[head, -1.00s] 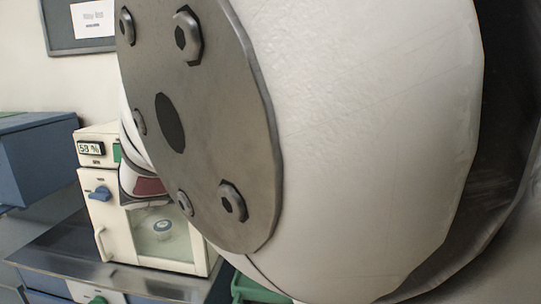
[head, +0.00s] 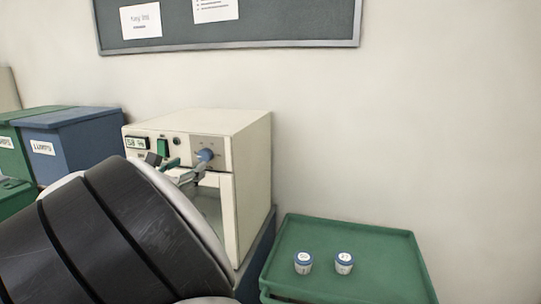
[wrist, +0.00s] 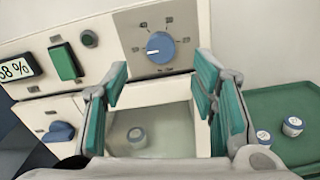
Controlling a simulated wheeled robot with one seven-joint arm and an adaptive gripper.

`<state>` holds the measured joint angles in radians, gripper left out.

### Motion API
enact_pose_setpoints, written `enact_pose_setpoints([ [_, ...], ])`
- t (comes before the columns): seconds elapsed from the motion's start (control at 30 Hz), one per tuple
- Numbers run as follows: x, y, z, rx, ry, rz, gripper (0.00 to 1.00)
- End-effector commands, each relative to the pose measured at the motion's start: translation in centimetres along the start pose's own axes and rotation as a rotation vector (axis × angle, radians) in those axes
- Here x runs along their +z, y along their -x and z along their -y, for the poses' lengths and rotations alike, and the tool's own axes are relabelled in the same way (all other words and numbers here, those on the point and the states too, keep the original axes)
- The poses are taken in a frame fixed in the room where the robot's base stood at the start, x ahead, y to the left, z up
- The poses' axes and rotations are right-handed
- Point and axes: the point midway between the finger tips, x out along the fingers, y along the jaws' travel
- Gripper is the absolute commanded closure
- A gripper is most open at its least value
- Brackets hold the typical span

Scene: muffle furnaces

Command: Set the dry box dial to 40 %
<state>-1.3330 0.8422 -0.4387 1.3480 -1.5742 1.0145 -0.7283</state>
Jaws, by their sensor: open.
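The dry box (head: 235,140) is a cream cabinet with a display reading 58 % (wrist: 18,69). Its round blue dial (wrist: 160,47) sits on a grey scale plate, its white mark pointing left; the dial also shows in the head view (head: 205,155). The scale's numbers are too small to read. My gripper (wrist: 162,88) is open and empty, its two green-padded fingers apart. In the wrist view the dial lies above and between the fingers, apart from them as far as I can tell. In the head view the fingers (head: 180,170) are just in front of the panel, left of and below the dial.
A green switch (wrist: 64,63) and a blue knob (wrist: 58,131) are left on the box front. A jar (wrist: 137,136) shows behind the glass door. A green tray (head: 345,230) with two jars stands right. Blue (head: 70,140) and green bins stand left.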

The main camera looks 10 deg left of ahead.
Motion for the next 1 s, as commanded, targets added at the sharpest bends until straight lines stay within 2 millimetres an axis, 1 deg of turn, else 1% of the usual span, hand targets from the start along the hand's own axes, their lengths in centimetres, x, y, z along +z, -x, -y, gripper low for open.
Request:
enact_pose_setpoints([
  [0.03,0.0,-1.1,0.1,-0.003,0.001,0.001,0.47],
  [0.2,0.0,-4.2,0.1,-0.002,-0.002,0.001,0.47],
  [0.3,-0.1,-5.7,0.0,-0.001,-0.001,0.0,0.47],
  [0.4,0.0,-6.7,0.0,-0.001,-0.002,0.0,0.47],
  [0.57,0.0,-7.4,0.0,-0.001,-0.001,-0.001,0.47],
  [0.83,0.0,-7.5,0.0,0.0,-0.001,-0.001,0.47],
  [0.87,0.0,-7.5,0.0,0.0,-0.001,-0.001,0.54],
  [0.9,0.0,-7.5,0.0,0.0,-0.001,-0.001,0.63],
  [0.97,0.0,-7.5,0.0,0.0,-0.001,-0.001,0.77],
  [1.0,0.0,-7.5,0.0,0.0,-0.001,-0.001,0.86],
])
